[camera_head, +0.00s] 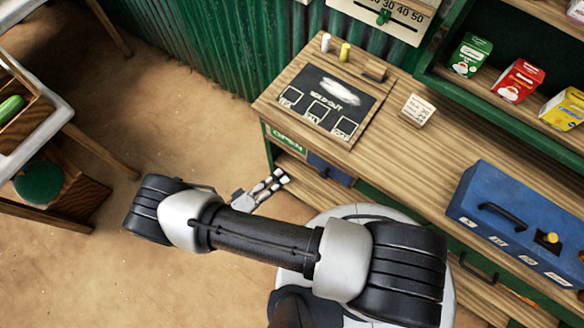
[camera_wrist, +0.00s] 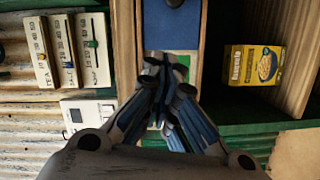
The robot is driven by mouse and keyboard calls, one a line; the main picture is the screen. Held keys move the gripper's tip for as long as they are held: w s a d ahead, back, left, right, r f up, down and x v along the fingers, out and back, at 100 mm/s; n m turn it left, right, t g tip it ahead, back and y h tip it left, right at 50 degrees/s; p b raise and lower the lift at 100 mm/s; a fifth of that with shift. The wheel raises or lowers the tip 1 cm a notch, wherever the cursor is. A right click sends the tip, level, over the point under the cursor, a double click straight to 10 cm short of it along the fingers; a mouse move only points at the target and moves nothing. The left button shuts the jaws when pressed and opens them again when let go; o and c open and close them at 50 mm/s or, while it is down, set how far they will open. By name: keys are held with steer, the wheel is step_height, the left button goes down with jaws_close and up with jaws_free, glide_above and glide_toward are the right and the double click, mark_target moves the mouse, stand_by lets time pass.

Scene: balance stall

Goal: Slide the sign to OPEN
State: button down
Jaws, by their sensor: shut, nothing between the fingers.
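In the head view, a green sign (camera_head: 286,141) reading OPEN shows on the front of the wooden counter, below the chalkboard. A blue panel (camera_head: 328,169) is to its right on the same front. My gripper (camera_head: 281,178) is in front of the counter, just below the sign, and looks empty. In the wrist view, the shut fingers (camera_wrist: 166,66) overlap a green and white patch (camera_wrist: 184,62), probably part of the sign. The blue panel (camera_wrist: 174,28) with a dark knob is above them. The fingers hide part of the sign, and I cannot tell whether they touch it.
A chalkboard (camera_head: 325,101) reading SOLD OUT lies on the counter (camera_head: 400,151). A blue box (camera_head: 520,222) with a black handle stands at the right. In the wrist view, a yellow box (camera_wrist: 252,65) and boards with sliders (camera_wrist: 66,50) flank the panel.

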steer(key=shift+v, duration=1)
steer(key=w+d+r+m+g+y, duration=0.2)
steer(key=r+g, duration=0.2)
steer(key=r, duration=0.4)
steer(key=w+d+r+m+g+y, duration=0.1)
steer(key=d+r+g, duration=0.25)
steer(key=r, duration=0.55)
steer(key=w+d+r+m+g+y, duration=0.2)
steer(key=r+g, duration=0.2)
steer(key=r, duration=0.4)
steer(key=s+d+r+t+y, duration=0.2)
steer(key=s+d+r+y, duration=0.2)
steer(key=r, duration=0.4)
steer(key=s+d+r+t+y, duration=0.3)
steer(key=s+d+r+y, duration=0.1)
steer(key=s+d+r, duration=0.2)
steer(key=shift+s+d+r+y, duration=0.25)
steer(key=shift+r+y, duration=0.15)
steer(key=shift+r, duration=0.5)
